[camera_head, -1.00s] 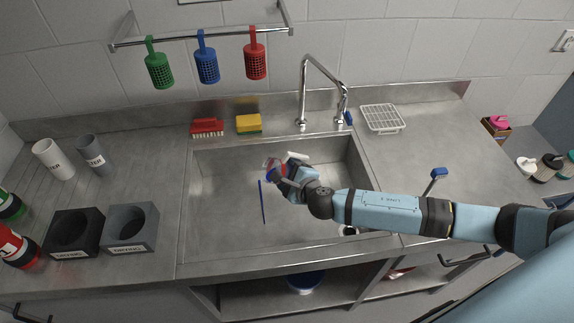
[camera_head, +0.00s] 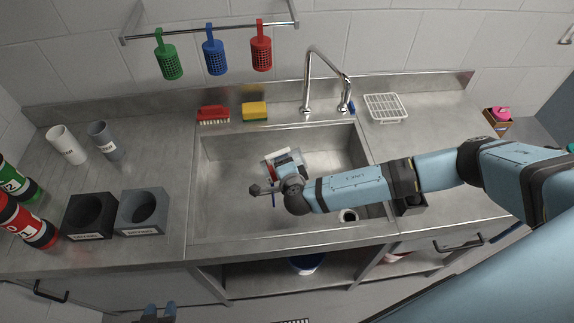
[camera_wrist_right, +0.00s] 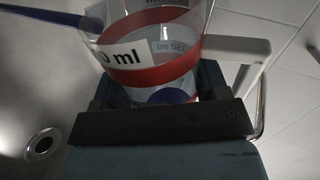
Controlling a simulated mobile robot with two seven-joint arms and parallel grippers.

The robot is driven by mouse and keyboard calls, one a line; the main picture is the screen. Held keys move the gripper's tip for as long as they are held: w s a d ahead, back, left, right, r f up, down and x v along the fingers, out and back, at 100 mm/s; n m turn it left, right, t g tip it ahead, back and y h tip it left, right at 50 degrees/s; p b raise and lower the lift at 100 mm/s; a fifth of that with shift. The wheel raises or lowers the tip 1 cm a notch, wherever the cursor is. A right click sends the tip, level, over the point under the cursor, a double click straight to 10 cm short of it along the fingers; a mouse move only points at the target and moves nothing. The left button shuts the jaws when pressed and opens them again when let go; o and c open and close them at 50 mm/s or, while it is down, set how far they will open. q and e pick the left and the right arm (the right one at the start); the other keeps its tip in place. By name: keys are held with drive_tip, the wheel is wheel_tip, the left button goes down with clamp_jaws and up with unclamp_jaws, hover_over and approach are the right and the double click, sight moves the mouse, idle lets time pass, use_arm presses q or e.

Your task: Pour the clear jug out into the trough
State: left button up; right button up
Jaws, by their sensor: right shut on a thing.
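The clear jug (camera_head: 295,161), with its white handle, is over the sink basin. In the right wrist view the jug (camera_wrist_right: 150,50) has a red band and a label ending in "0 ml"; it appears tipped. My right gripper (camera_head: 266,189) is shut on it. A thin blue streak (camera_wrist_right: 42,14) runs from near its mouth, like a stream of liquid, and some blue shows inside. The metal basin (camera_head: 228,213), the only trough-like thing in view, lies below. My left gripper (camera_head: 161,310) is at the bottom edge, empty with fingers apart.
A tap (camera_head: 325,75) stands behind the basin, with a red brush (camera_head: 213,114) and yellow sponge (camera_head: 255,110). A white rack (camera_head: 385,107) is to the right. Two dark blocks (camera_head: 143,212), grey and white cups and bottles are on the left. The drain (camera_head: 347,215) is front right.

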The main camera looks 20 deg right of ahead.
drive_tip(key=shift+a+r+n, duration=0.2)
drive_tip(key=shift+n, duration=0.1)
idle(0.4)
